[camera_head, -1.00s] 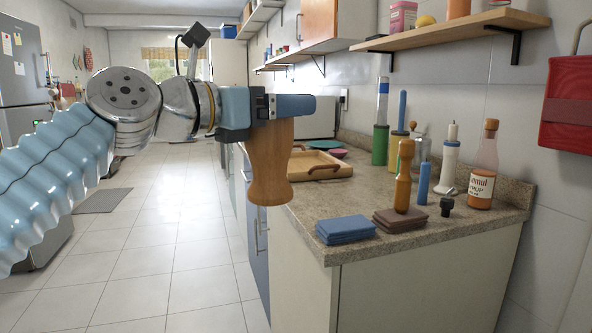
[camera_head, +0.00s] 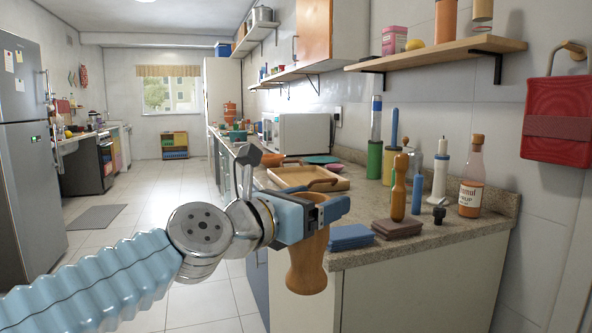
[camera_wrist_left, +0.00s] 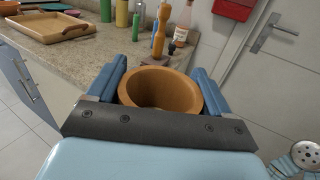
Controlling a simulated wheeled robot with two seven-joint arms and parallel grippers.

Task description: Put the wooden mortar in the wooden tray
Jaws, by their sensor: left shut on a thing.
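The wooden mortar (camera_head: 308,266) hangs upright in my left gripper (camera_head: 322,212), which is shut on its upper part. It is in front of the counter's left front edge, clear of the counter top. In the left wrist view the open mouth of the mortar (camera_wrist_left: 160,88) sits between the two blue fingers, and it looks empty. The wooden tray (camera_head: 335,185) lies on the counter, behind the gripper. It also shows at the upper left of the left wrist view (camera_wrist_left: 48,37). My right gripper is not in view.
Folded blue cloths (camera_head: 350,237) and brown cloths (camera_head: 397,228) lie at the counter's front. A wooden pepper mill (camera_head: 399,190), a syrup bottle (camera_head: 471,180) and tall bottles stand to the right. A microwave (camera_head: 302,135) stands behind the tray.

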